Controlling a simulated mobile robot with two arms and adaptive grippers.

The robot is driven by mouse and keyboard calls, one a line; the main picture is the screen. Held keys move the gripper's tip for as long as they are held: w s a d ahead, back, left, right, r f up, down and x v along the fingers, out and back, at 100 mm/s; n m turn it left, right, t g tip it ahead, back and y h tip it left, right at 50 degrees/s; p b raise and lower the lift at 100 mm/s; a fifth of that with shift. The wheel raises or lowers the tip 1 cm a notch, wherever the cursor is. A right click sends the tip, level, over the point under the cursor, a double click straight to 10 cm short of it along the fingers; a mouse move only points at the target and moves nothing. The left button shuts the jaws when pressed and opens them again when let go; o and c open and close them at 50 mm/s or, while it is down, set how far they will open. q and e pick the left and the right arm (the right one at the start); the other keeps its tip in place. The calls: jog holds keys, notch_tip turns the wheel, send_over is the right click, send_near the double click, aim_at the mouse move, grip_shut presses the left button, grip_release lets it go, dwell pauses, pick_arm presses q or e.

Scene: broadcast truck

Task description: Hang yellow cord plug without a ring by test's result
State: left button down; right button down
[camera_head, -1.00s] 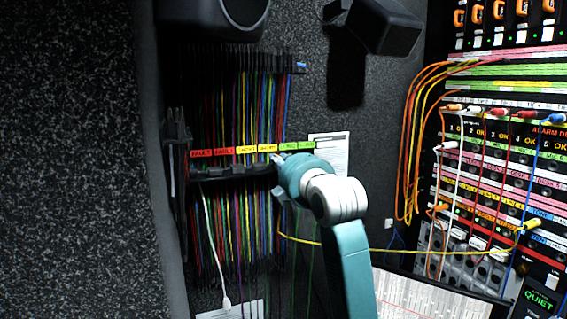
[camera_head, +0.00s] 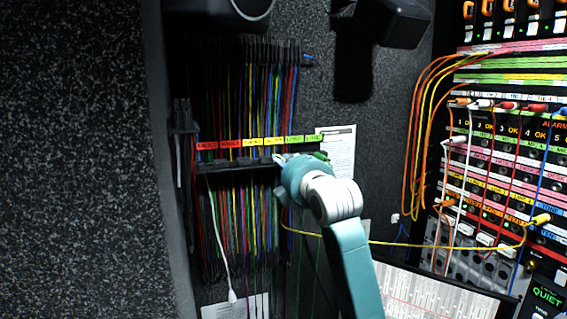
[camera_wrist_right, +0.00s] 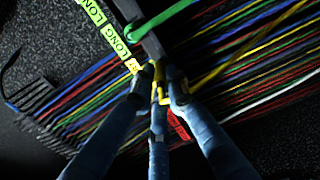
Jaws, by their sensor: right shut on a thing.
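My right gripper (camera_head: 281,160) is at the right part of the cord rack's bar (camera_head: 240,166), just below the coloured label strip (camera_head: 250,142). In the right wrist view, its fingers (camera_wrist_right: 158,84) are shut on a yellow plug (camera_wrist_right: 156,92), close to a green label reading LONG (camera_wrist_right: 115,42) and the dark rack bar (camera_wrist_right: 152,44). A yellow cord (camera_head: 400,245) runs from near the gripper to a yellow plug (camera_head: 541,220) in the patch panel (camera_head: 495,190). I cannot tell whether the held plug touches the rack. My left gripper is out of view.
Many coloured cords (camera_head: 235,225) hang densely in the rack. A white cord with its plug (camera_head: 232,296) hangs at the left. A sloped printed sheet (camera_head: 440,295) lies below the panel. Dark box-shaped units (camera_head: 390,22) overhang at the top.

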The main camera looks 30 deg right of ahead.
jog(key=shift+r+p, duration=0.1)
jog(key=shift+p, duration=0.2)
dwell(0.4)
jog(key=shift+f, duration=0.2)
dwell(0.3)
jog(key=c, duration=0.6)
grip_release()
jog(key=shift+o, duration=0.2)
jog(key=shift+s, duration=0.2)
jog(key=shift+v, duration=1.25)
jog(key=shift+s, duration=0.15)
jog(key=shift+p+v, duration=0.3)
jog(key=shift+v, duration=2.1)
